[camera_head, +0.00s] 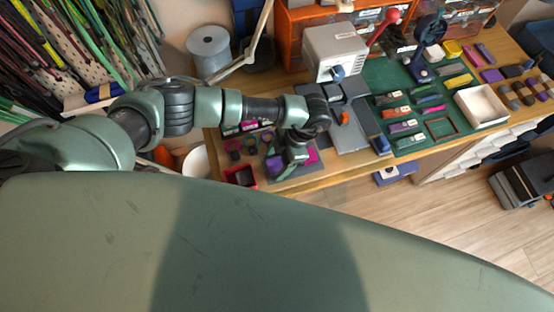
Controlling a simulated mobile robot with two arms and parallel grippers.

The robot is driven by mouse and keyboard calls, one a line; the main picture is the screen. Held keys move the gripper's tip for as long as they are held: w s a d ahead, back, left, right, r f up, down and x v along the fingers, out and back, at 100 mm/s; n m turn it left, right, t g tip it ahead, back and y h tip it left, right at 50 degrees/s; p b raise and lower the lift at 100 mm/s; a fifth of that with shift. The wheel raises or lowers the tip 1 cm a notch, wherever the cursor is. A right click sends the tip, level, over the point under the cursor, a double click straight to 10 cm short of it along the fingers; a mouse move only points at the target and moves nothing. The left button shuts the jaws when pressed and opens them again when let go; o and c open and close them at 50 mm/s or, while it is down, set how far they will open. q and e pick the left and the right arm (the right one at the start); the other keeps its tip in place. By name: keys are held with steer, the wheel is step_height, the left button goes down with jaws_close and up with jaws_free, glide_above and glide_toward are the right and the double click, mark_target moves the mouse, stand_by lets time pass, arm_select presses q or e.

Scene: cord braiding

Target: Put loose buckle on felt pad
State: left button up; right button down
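My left gripper (288,164) reaches down over the left part of the workbench (345,165), low among small coloured pieces. Its fingers are small and partly hidden by the wrist, so I cannot tell whether they are open or shut. A purple piece (273,165) is at its left and a magenta piece (311,156) at its right; both lie by a greyish pad, which may be the felt pad, partly covered by the gripper. I cannot make out which small piece is the loose buckle. My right gripper is not in view.
A white machine (335,52) stands behind a grey plate. A green mat (405,75) holds several small coloured items, with a white tray (482,106) at its right. A red box (240,176) sits at the bench's front left. Cords hang at the upper left.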

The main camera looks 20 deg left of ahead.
arm_select(q)
steer(key=shift+w+d+r, duration=0.15)
steer(key=shift+r, duration=0.25)
steer(key=b+v, duration=0.2)
steer(key=v, duration=0.4)
steer(key=shift+r, duration=0.1)
steer(key=shift+d+r, duration=0.15)
steer(key=shift+r, duration=0.25)
